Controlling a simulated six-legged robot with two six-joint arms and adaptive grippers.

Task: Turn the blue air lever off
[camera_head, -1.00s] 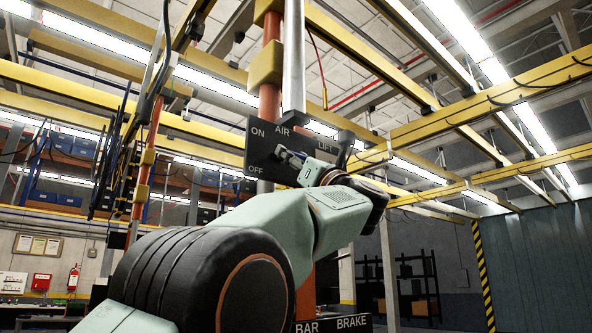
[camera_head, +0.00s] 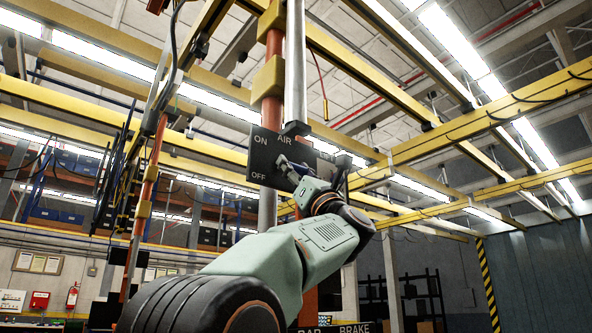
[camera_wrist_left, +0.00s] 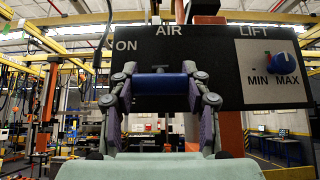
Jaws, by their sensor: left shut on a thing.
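The blue air lever (camera_wrist_left: 160,83) shows in the left wrist view as a level blue bar on the dark control panel (camera_wrist_left: 218,72), below the word AIR and to the right of ON. My left gripper (camera_wrist_left: 160,88) is shut on it, one finger at each end of the bar. In the head view the left gripper (camera_head: 290,170) is at the face of the panel (camera_head: 262,158), between the ON and OFF side and the LIFT side. There the wrist hides most of the lever. The OFF label shows only in the head view. My right gripper is not in view.
A blue LIFT knob (camera_wrist_left: 281,60) with MIN and MAX marks sits on the panel's right part. A grey vertical pole (camera_head: 295,70) and an orange post (camera_head: 272,90) stand at the panel. A lower BRAKE panel (camera_head: 355,327) shows at the bottom edge.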

